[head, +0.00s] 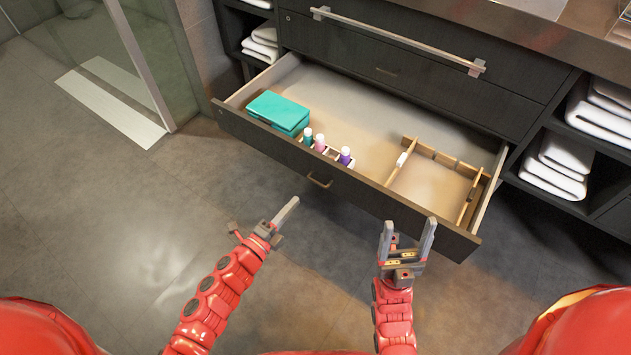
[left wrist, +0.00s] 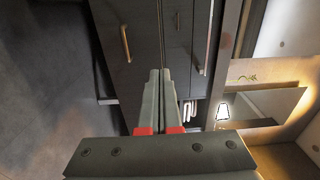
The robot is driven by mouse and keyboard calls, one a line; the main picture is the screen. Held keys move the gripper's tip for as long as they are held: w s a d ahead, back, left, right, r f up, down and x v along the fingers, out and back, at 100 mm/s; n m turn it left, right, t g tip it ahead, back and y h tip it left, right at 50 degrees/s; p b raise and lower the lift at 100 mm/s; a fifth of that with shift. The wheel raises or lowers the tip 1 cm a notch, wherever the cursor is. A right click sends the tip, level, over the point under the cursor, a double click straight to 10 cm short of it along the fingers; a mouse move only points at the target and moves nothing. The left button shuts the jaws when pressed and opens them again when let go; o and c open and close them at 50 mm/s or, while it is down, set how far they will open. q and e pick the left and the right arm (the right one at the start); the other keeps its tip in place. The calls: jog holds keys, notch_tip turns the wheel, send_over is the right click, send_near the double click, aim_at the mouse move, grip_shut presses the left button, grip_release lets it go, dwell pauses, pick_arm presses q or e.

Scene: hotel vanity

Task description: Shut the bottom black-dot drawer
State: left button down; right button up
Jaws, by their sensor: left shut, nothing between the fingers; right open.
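The bottom drawer (head: 265,146) is pulled well out of the dark vanity in the head view. Its front faces me and has a small handle (head: 319,181). I cannot make out a black dot clearly. My left gripper (head: 289,209) is shut and empty, in front of the drawer front and a little left of the handle, apparently apart from it. In the left wrist view its closed fingers (left wrist: 160,75) point toward dark drawer fronts, with a handle (left wrist: 126,43) to the left. My right gripper (head: 409,228) is open and empty, near the right part of the drawer front.
The drawer holds teal boxes (head: 278,112), several small bottles (head: 320,142) and wooden dividers (head: 443,158). Above it is a shut drawer (head: 400,65) with a long bar handle (head: 397,39). Towels (head: 556,166) sit on side shelves. The floor at left is clear, beside a glass screen (head: 140,55).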

pick_arm(q)
jog(key=b, duration=0.2)
send_near(327, 164)
jog(key=x, duration=0.7)
